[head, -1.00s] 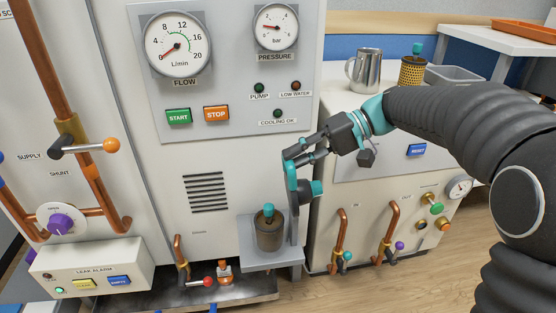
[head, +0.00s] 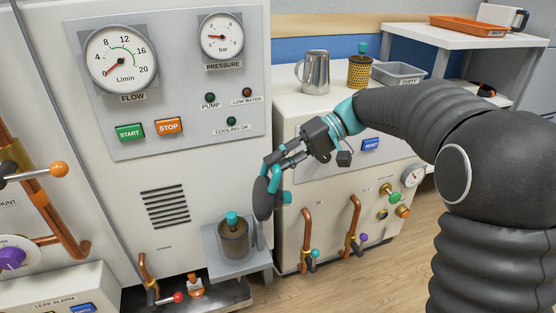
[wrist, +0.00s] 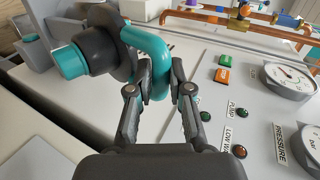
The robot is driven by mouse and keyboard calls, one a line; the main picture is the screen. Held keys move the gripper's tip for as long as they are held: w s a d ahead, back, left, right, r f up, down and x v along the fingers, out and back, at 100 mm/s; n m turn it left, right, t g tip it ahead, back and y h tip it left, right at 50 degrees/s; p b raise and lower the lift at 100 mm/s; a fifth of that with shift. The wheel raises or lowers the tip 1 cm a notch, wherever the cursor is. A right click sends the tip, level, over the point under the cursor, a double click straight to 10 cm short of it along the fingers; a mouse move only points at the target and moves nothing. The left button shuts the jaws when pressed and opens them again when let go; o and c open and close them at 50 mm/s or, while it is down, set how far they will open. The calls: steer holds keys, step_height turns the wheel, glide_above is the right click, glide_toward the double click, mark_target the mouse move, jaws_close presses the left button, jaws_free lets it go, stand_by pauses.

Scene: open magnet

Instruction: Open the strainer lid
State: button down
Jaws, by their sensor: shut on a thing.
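The strainer lid (head: 262,198) is a dark grey disc with a teal loop handle and a teal knob on its side. It stands tilted up on edge, beside and above the strainer pot (head: 234,243), whose mouth is uncovered. A teal-topped stem sticks up from inside the pot. My gripper (head: 274,165) is shut on the lid's teal handle. In the wrist view, the gripper fingers (wrist: 161,82) close on both sides of the teal handle (wrist: 153,45), with the dark lid (wrist: 101,48) behind at the left. The lid's hinge is partly hidden.
The pot stands on a grey shelf (head: 222,268) on the cabinet front. Copper pipes (head: 308,225) with valves are on the lower cabinet to the right. A metal jug (head: 314,72), a yellow mesh basket (head: 360,72) and a grey tray (head: 399,75) stand on top.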

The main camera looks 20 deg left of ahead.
steer(key=shift+f, duration=0.55)
steer(key=c, duration=1.1)
jaws_free()
steer(key=shift+a, duration=0.15)
steer(key=shift+r, duration=0.2)
steer(key=shift+w+d+r, duration=0.1)
steer(key=shift+w+d, duration=0.05)
steer(key=shift+d, duration=0.05)
steer(key=v, duration=1.1)
steer(key=shift+w+d+r, duration=0.15)
steer(key=shift+d, duration=0.15)
